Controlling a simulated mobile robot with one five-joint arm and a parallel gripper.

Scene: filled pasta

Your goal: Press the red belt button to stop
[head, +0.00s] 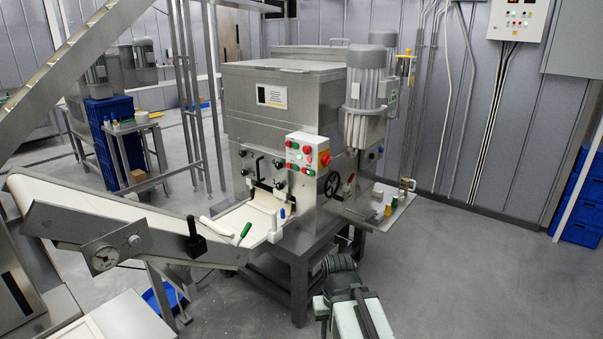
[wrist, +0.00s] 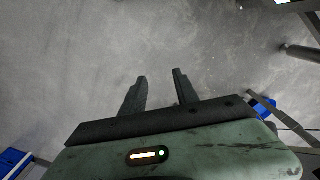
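A white control box (head: 307,151) with several red and green buttons is mounted on the front corner of the steel machine (head: 290,95). A larger red knob (head: 325,158) sticks out on its right side. The labels are too small to read, so I cannot tell which red button is the belt button. In the wrist view my gripper (wrist: 160,76) is open and empty, its two dark fingers apart above the bare grey floor. My greenish arm shows at the bottom of the head view, below and apart from the control box. The box is not visible in the wrist view.
A pale conveyor belt (head: 120,213) runs from the left to the machine. A black handwheel (head: 333,184) and a side shelf (head: 378,209) with small containers lie right of the box. Blue crates (head: 581,205) stand far right. Floor (head: 470,270) at right is clear.

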